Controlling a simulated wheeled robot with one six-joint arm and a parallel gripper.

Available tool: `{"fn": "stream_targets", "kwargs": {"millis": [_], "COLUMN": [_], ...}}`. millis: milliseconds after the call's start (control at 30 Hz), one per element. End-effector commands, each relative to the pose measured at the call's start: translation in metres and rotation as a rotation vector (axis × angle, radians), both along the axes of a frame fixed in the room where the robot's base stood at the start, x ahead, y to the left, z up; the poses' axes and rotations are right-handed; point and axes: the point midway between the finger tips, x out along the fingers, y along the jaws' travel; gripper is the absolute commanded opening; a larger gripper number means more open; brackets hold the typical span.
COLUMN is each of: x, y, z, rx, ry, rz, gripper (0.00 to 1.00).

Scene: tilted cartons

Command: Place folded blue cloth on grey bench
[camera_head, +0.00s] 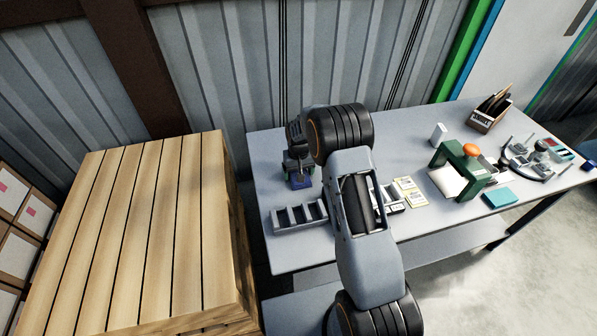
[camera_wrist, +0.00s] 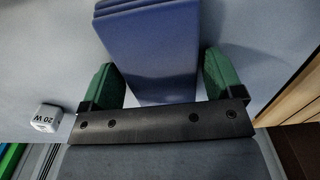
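The folded blue cloth (camera_wrist: 150,45) lies between the two green fingers of my gripper (camera_wrist: 158,62) in the wrist view. Its layered edge shows at the top of that view, and its lower part is hidden behind the gripper's dark bar. The fingertips meet its left and right sides. In the head view the cloth (camera_head: 300,182) shows small and blue under my gripper (camera_head: 298,168), over the left part of the grey bench (camera_head: 330,250). I cannot tell whether its underside touches the bench top.
A grey compartment tray (camera_head: 300,217) stands just in front of the cloth. A white cube marked 20 W (camera_wrist: 47,118) is beside my gripper. A wooden pallet stack (camera_head: 130,230) stands left of the bench. A green press (camera_head: 460,170) and a teal block (camera_head: 499,197) are farther right.

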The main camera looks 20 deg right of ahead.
Motion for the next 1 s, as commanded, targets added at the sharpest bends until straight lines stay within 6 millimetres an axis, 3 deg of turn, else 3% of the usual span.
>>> {"fn": "stream_targets", "kwargs": {"millis": [133,467,1000], "x": [0.0,0.0,0.001], "y": [0.0,0.0,0.0], "z": [0.0,0.007,0.1], "rx": [0.0,0.0,0.0], "ry": [0.0,-0.001,-0.003], "rz": [0.0,0.0,0.0], "gripper": [0.99,0.99,0.99]}}
